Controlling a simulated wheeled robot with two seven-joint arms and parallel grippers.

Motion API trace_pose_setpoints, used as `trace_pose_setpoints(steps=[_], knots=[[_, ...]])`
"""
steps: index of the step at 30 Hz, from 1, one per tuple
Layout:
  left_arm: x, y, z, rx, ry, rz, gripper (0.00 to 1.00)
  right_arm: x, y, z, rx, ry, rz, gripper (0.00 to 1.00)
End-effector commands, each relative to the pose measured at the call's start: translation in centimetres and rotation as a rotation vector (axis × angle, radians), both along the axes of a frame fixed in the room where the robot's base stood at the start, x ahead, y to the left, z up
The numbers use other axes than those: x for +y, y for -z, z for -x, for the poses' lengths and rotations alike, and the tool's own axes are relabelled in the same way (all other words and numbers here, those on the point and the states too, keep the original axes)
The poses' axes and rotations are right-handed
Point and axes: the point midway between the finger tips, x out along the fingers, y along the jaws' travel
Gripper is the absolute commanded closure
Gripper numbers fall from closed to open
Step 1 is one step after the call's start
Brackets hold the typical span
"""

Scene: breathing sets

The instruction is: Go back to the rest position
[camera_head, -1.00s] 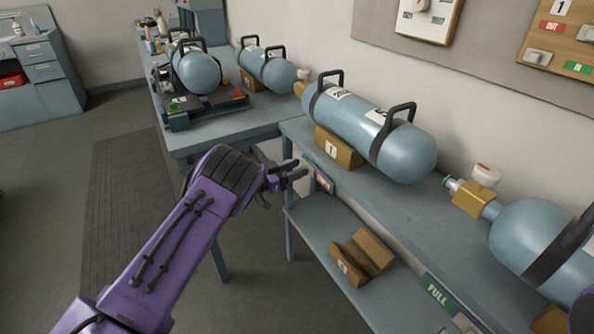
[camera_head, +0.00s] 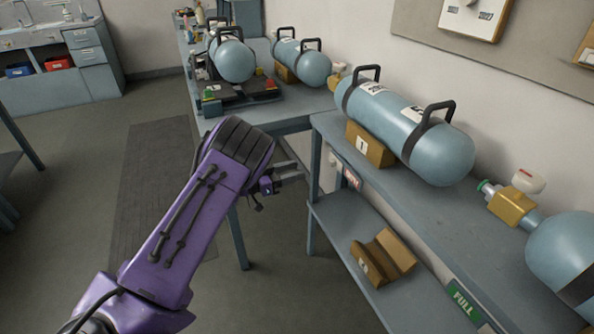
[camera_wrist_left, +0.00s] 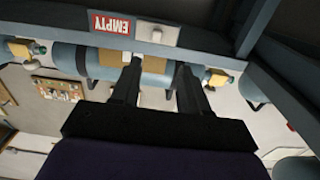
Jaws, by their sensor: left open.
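My left arm is purple and comes in from the lower left in the head view. Its gripper (camera_head: 289,177) is in front of the bench shelving, below the top and left of the wooden cradle marked 1. In the left wrist view its two dark fingers (camera_wrist_left: 158,82) are spread apart with nothing between them. A blue cylinder (camera_wrist_left: 75,58) and the red EMPTY sign (camera_wrist_left: 112,23) show beyond the fingers, apart from them. My right gripper is not in view.
A large blue cylinder (camera_head: 432,152) lies on the cradle (camera_head: 369,146) on the right bench (camera_head: 455,212). An empty wooden cradle (camera_head: 383,258) sits on the lower shelf. Two more cylinders lie on the far bench (camera_head: 285,112). The floor (camera_head: 75,175) at left is clear.

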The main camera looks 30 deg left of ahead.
Motion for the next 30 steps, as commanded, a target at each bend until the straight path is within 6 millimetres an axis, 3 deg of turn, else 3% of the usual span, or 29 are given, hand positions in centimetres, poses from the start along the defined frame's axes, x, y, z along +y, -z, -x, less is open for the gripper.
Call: trace_pose_setpoints(steps=[12, 14, 17, 20, 24, 26, 30], knots=[[0.3, 0.5, -0.2, 0.012, -0.017, -0.029, 0.55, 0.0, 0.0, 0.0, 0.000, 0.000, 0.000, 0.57], [1.3, 1.4, -0.1, 0.025, -0.093, -0.052, 0.55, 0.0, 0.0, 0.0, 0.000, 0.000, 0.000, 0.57], [2.7, 4.8, 1.3, 0.100, -0.297, -0.044, 0.55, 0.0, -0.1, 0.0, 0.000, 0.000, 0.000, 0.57], [2.9, 10.2, 5.1, 0.262, -0.525, -0.014, 0.55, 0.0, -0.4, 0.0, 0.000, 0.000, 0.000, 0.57], [1.7, 16.7, 12.5, 0.518, -0.766, 0.010, 0.55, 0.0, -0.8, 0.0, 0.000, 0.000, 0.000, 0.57], [0.8, 18.9, 16.1, 0.631, -0.847, 0.010, 0.55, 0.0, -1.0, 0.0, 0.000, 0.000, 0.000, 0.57], [-2.2, 22.3, 25.5, 0.902, -1.001, -0.005, 0.55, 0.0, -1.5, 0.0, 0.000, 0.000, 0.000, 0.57]])
